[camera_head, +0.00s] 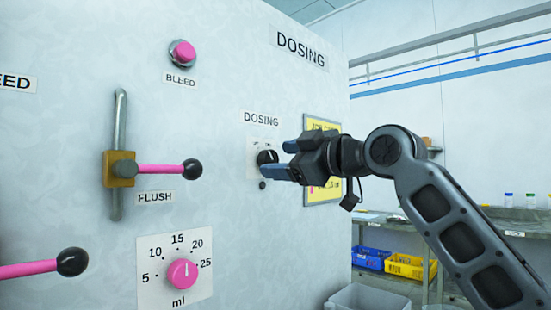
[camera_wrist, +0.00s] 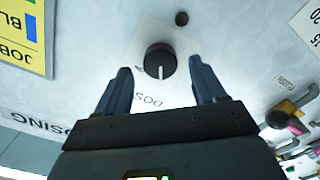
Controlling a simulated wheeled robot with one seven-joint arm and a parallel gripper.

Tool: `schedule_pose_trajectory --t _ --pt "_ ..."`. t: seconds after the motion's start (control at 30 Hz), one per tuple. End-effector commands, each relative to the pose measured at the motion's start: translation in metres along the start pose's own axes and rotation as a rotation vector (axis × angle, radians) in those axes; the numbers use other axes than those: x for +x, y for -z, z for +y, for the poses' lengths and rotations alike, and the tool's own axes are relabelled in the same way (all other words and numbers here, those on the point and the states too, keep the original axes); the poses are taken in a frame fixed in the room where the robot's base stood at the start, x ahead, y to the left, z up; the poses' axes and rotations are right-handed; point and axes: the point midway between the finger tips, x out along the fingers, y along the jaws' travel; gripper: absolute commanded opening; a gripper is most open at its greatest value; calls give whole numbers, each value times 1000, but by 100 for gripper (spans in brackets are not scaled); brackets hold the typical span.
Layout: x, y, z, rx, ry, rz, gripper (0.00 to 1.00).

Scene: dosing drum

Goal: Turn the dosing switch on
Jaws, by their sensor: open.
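The dosing switch (camera_head: 267,157) is a black round knob on a pale plate under the small DOSING label (camera_head: 261,118). In the wrist view the knob (camera_wrist: 160,62) shows a white pointer line running toward the bottom of the picture, toward the label. My gripper (camera_head: 283,158) is at the switch from the right, its blue fingers pointing at the panel. In the wrist view the gripper (camera_wrist: 160,85) is open, with one finger on each side of the knob and a visible gap on both sides. The plate's markings are partly hidden or too small to read.
Left of the switch are the flush lever (camera_head: 165,169), the pink bleed button (camera_head: 182,53) and the pink ml dial (camera_head: 182,274). A yellow sign (camera_head: 326,190) is right of the switch, partly behind my gripper. Shelves with yellow (camera_head: 408,267) and blue crates (camera_head: 370,258) stand farther right.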

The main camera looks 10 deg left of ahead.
Motion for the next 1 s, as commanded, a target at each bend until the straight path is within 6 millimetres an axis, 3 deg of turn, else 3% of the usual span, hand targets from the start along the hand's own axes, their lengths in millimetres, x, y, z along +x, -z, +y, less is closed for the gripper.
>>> schedule_pose_trajectory --t 0.2,0.53,1.0 --pt "23 0 0 -1 1 -1 70" --pt "26 0 0 -1 0 0 70" --pt "26 0 0 0 0 0 26"
